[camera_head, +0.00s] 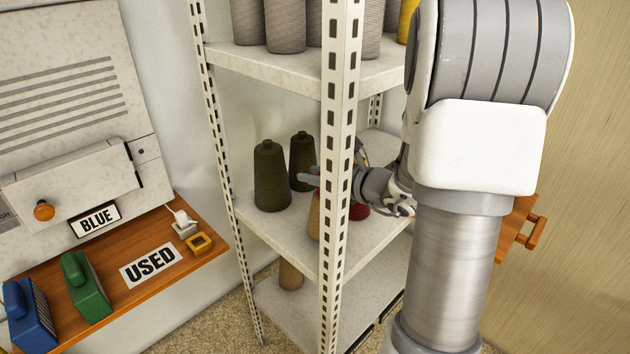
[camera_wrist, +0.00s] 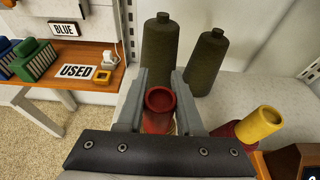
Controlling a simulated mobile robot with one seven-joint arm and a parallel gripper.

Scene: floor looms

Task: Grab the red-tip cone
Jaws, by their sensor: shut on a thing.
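The red-tip cone (camera_wrist: 160,101) stands between my gripper's two fingers in the wrist view, with its red open top facing the camera. My gripper (camera_wrist: 158,103) is shut on it, one finger on each side. In the head view my gripper (camera_head: 314,178) reaches onto the middle shelf.
Two dark olive cones (camera_head: 270,178) stand close behind on the middle shelf (camera_head: 283,236). A red cone and a yellow-topped cone (camera_wrist: 258,122) are to the right in the wrist view. The perforated white post (camera_head: 338,150) stands in front. Grey cones (camera_head: 284,25) fill the shelf above.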

